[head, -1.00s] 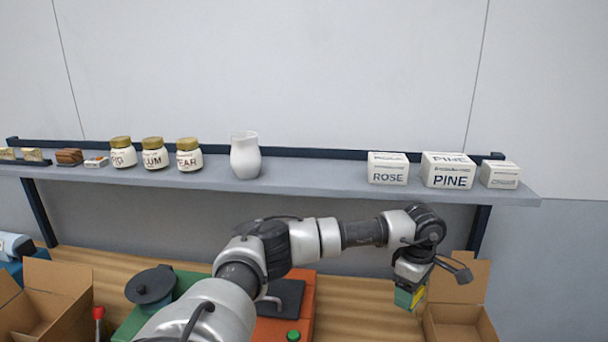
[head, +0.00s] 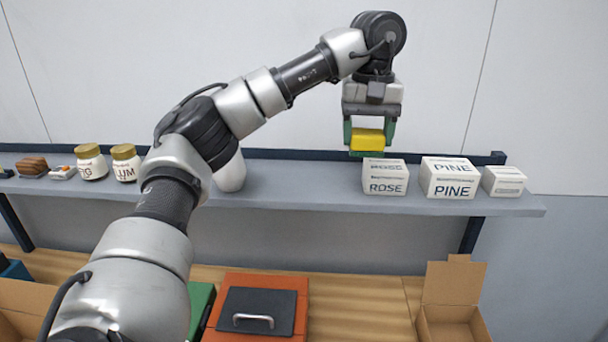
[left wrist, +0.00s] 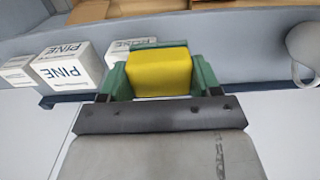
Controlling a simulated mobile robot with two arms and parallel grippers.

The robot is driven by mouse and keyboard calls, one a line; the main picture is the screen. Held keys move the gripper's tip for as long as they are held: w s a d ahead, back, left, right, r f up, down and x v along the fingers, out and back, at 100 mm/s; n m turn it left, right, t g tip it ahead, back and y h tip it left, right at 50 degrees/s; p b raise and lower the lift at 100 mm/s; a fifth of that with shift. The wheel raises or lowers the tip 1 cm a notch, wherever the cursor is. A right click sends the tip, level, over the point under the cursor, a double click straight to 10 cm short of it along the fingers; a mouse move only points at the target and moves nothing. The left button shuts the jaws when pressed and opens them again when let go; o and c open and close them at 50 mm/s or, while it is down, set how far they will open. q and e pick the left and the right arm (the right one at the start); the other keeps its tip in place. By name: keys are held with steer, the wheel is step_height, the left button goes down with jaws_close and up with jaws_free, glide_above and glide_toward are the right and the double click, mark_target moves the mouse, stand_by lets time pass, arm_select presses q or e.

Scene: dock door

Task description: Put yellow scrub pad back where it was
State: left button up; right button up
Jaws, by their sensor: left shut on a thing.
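The yellow scrub pad (head: 367,139) is held between the green fingers of my left gripper (head: 368,150), which is shut on it. In the head view the gripper points down and the pad is above the shelf (head: 300,185), just over and behind the ROSE box (head: 385,178). In the left wrist view the pad (left wrist: 160,72) fills the space between the fingers. I cannot tell the exact gap between pad and shelf. My right gripper is in neither view.
Right of the ROSE box stand the PINE box (head: 448,179) and a smaller white box (head: 504,181). Jars (head: 125,163) stand at left; a white pitcher (head: 230,173) is partly hidden by my arm. Shelf between pitcher and ROSE box is clear. An open carton (head: 450,310) stands below.

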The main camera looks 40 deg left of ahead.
arm_select(q)
glide_above(310, 186)
step_height(310, 186, down, 7)
steer(key=shift+r, duration=0.15)
step_height(310, 186, down, 4)
steer(key=shift+r+p, duration=0.25)
steer(key=shift+p, duration=0.8)
steer(key=shift+f, duration=0.25)
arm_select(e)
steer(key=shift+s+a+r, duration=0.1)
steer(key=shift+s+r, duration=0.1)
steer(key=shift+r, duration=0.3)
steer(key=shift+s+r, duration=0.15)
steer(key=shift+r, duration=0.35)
arm_select(q)
steer(key=o, duration=0.7)
steer(key=shift+d+f, duration=0.1)
steer(key=shift+o, duration=0.9)
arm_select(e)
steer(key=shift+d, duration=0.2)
